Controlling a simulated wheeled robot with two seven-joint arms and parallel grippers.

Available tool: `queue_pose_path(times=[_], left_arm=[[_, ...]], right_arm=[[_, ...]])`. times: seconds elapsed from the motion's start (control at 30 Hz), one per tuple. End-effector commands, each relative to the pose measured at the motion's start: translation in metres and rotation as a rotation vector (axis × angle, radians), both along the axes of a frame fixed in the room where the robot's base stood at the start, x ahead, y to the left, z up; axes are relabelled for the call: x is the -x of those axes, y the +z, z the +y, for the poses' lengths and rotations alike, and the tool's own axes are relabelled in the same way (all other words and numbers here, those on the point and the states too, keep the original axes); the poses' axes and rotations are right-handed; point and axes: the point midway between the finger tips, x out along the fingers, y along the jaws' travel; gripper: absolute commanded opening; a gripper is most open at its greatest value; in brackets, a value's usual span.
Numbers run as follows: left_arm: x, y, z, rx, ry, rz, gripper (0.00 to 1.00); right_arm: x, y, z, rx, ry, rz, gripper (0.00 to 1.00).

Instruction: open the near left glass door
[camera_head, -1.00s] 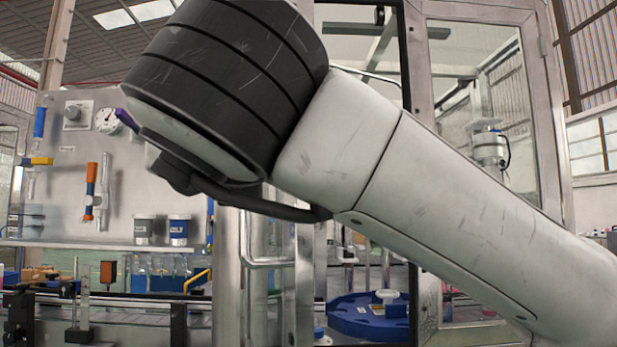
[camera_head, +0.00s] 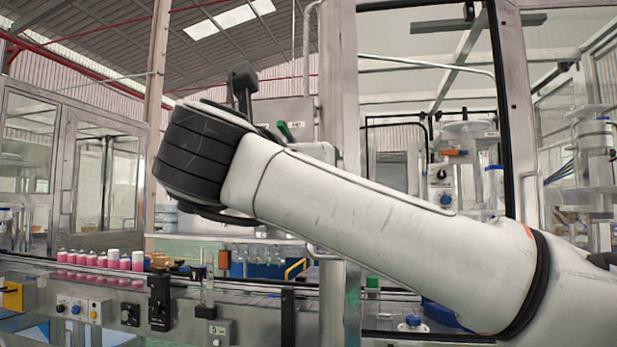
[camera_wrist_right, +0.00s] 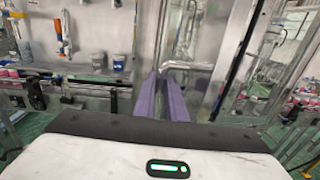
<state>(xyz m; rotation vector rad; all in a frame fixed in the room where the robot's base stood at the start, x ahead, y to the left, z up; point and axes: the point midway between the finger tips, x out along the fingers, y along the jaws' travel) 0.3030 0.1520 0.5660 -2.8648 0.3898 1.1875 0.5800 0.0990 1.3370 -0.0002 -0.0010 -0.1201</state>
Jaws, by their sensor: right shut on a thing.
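My right gripper (camera_wrist_right: 164,80) shows its two purple fingers in the right wrist view, close together at the lower bend of a silver bar handle (camera_wrist_right: 190,66). It is shut on the handle; the exact contact is hard to see. In the head view my right arm crosses the picture and hides the gripper. The top of the handle (camera_head: 308,40) shows beside a metal door post (camera_head: 339,110). Clear glass with a dark edge stands right of the post. I cannot tell how far the door stands open. My left gripper is not in view.
A conveyor with pink cans (camera_head: 100,260) runs at the left, with a control panel (camera_head: 85,306) below it. A grey machine (camera_head: 595,150) stands behind glass at the right. In the right wrist view, a tool board (camera_wrist_right: 85,35) is at the left.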

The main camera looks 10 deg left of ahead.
Motion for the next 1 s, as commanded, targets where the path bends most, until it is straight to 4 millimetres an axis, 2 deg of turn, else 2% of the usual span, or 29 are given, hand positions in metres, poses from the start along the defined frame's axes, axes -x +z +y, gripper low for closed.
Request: queue_pose_path(times=[0.2,0.23,0.3,0.33,0.67,1.0], left_arm=[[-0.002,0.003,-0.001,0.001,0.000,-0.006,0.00],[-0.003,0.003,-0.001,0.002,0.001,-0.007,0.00],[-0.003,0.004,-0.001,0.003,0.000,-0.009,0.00],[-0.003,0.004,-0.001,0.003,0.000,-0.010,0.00],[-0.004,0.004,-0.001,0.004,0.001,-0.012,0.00],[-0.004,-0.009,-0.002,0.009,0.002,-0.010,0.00]], right_arm=[[-0.001,0.001,-0.002,-0.002,-0.002,-0.002,0.00],[-0.001,0.001,-0.002,-0.002,-0.002,-0.002,0.16],[-0.001,0.001,-0.002,-0.002,-0.002,-0.001,0.28],[-0.001,0.001,-0.002,-0.002,-0.002,-0.001,0.29],[0.003,0.000,0.000,-0.001,0.001,-0.002,0.29],[0.055,0.000,0.007,-0.001,0.002,-0.004,0.29]])
